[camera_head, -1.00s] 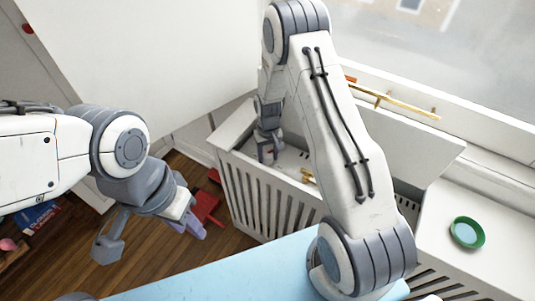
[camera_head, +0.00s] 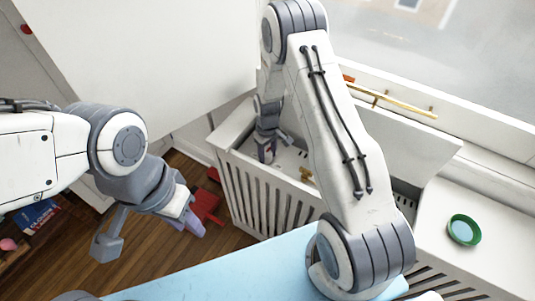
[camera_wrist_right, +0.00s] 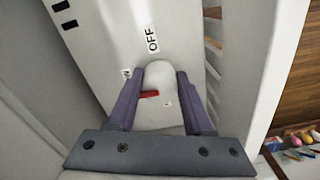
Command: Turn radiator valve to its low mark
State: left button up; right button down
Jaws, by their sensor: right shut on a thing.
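The radiator valve (camera_wrist_right: 160,117) is a pale rounded knob with a red pointer bar (camera_wrist_right: 149,94) in the right wrist view. The bar lies across the knob's left half. A label reading OFF (camera_wrist_right: 152,40) is beyond the knob. A small label (camera_wrist_right: 126,73) sits to its left, too small to read. My right gripper (camera_wrist_right: 158,88) is shut on the valve, one purple finger on each side. In the head view this gripper (camera_head: 267,151) reaches down inside the radiator cover. My left gripper (camera_head: 191,222) hangs over the floor, away from the valve; its jaw gap is unclear.
A green-rimmed dish (camera_head: 464,230) is at right. A light-blue surface (camera_head: 215,277) lies in front. A red object (camera_head: 206,205) is on the wooden floor.

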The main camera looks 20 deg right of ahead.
aim_at(267, 153)
jog(key=shift+w, duration=0.1)
jog(key=shift+c, duration=1.5)
grip_release()
jog(key=shift+a, duration=0.1)
notch_tip(267, 153, up, 10)
jog(key=shift+r, duration=0.25)
